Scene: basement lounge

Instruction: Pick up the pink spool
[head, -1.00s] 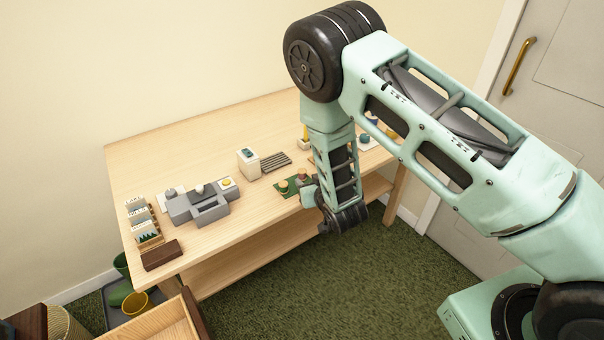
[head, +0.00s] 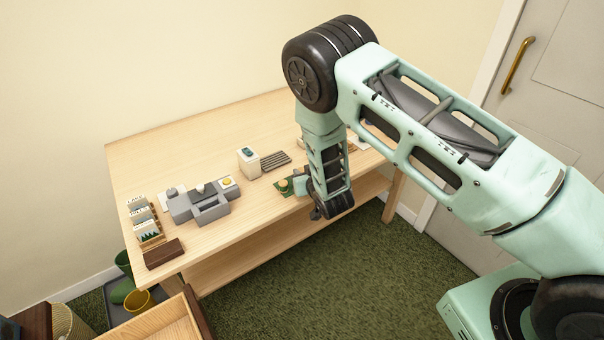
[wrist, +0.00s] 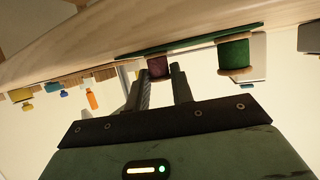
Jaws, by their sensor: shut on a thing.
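The pink spool (wrist: 158,66), dark pink with wooden ends, is between the two fingertips of my gripper (wrist: 158,76) in the wrist view. The gripper is shut on it. The spool is by the edge of a green mat (wrist: 190,39); I cannot tell whether it still touches the mat. In the head view my arm hides the pink spool and most of the gripper, at the table's front edge. A green spool (wrist: 234,57) stands beside it on the mat, apart from the fingers.
The wooden table (head: 200,140) also bears a white box (head: 248,160), a dark grille (head: 276,161), a grey block device (head: 207,205), a card rack (head: 148,232) and a dark brown block (head: 164,254). A wooden drawer or tray (head: 155,322) is at lower left. Green carpet lies in front.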

